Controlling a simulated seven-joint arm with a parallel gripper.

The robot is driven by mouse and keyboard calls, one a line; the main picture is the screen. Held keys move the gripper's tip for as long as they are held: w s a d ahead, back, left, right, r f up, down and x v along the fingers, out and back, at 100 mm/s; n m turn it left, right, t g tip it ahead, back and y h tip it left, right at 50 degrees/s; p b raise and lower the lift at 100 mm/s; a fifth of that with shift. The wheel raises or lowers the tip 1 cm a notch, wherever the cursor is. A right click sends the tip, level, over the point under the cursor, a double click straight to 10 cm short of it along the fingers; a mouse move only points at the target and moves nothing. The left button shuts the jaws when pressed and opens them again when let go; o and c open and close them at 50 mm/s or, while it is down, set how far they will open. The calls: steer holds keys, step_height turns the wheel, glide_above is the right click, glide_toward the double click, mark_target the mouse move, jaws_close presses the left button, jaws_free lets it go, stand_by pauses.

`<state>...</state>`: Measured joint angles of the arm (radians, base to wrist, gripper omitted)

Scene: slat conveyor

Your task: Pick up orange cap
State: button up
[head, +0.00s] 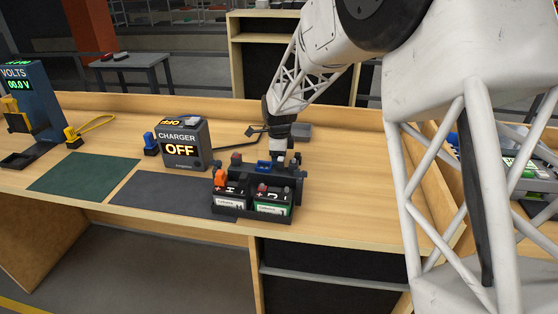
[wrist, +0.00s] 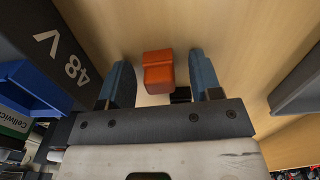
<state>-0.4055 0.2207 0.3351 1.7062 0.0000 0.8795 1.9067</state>
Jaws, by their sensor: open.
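In the wrist view the orange cap (wrist: 158,72) is a blocky piece between the two blue-grey fingers of my open gripper (wrist: 160,80). Gaps show on both sides, wider at the right finger. Pale wood is behind it. In the head view my gripper (head: 284,158) is low at the back right of the black battery holder (head: 262,217), its fingers largely hidden. An orange piece (head: 221,177) shows at the holder's left; I cannot tell whether it is the same cap.
A dark block marked 48 V (wrist: 62,52) and a blue part (wrist: 32,88) lie close to the left finger. The charger (head: 184,144), reading OFF, stands left of the holder. Green (head: 85,172) and dark (head: 160,190) mats lie on the bench, whose middle right is clear.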

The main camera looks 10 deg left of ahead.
stand_by(0.3)
steer(key=c, duration=1)
steer(key=shift+r, duration=5)
steer(key=shift+s, duration=0.1)
steer(key=shift+s+a+r, duration=0.1)
steer(key=shift+s+r, duration=0.15)
steer(key=shift+s, duration=0.25)
steer(key=shift+m, duration=0.5)
steer(key=s+r, duration=0.1)
steer(key=s, duration=0.5)
steer(key=s+r, duration=0.1)
steer(key=s, duration=0.6)
steer(key=s+r, duration=0.2)
steer(key=s, duration=0.5)
steer(key=shift+a+r, duration=0.1)
steer(key=shift+a, duration=0.2)
